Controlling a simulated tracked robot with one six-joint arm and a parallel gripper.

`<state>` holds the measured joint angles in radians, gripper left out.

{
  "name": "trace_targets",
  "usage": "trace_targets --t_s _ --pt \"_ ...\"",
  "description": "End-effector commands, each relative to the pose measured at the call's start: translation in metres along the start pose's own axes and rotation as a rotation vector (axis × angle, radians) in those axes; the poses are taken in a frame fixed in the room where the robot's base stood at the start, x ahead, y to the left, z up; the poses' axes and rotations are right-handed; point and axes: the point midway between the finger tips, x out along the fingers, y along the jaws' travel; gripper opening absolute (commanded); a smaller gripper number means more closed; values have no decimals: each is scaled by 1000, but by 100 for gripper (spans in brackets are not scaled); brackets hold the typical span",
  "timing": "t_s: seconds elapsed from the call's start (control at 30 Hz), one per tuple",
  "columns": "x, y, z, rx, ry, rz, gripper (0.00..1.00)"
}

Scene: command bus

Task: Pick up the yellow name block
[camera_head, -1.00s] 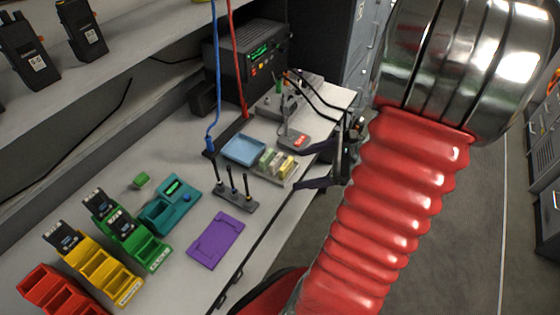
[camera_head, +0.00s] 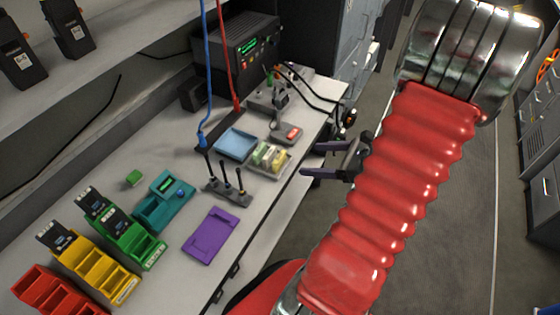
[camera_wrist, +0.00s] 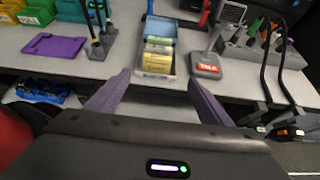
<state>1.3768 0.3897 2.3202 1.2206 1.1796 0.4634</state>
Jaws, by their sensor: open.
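The yellow name block (camera_wrist: 157,62) lies at the near end of a small grey tray (camera_wrist: 150,74) in the wrist view, with paler and green blocks behind it. In the head view the tray (camera_head: 268,175) stands near the table's front edge, and the blocks in it are small. My gripper (camera_head: 304,160) is open and empty, out past the table edge to the right of the tray. In the wrist view its two purple fingers (camera_wrist: 158,82) are spread, with the tray ahead between them. They appear apart from the block.
A blue tray (camera_head: 236,143) adjoins the block tray. A grey stand with a red label (camera_wrist: 208,68) is right of it in the wrist view. A dark antenna stand (camera_head: 230,197) and purple plate (camera_head: 211,236) lie to the left. Open floor is beside the table.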

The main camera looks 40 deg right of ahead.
Motion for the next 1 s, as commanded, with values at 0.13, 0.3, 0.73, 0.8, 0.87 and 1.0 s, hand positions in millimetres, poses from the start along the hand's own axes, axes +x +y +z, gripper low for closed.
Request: trace_targets --t_s 0.13,0.3,0.73,0.8,0.87,1.0 --pt "22 1 0 1 0 5 74" --pt "45 2 0 1 1 5 74" --pt "65 1 0 0 1 2 74" --pt "65 1 0 0 1 2 74" --pt "66 1 0 0 1 2 74" --pt "72 3 1 1 0 3 74"
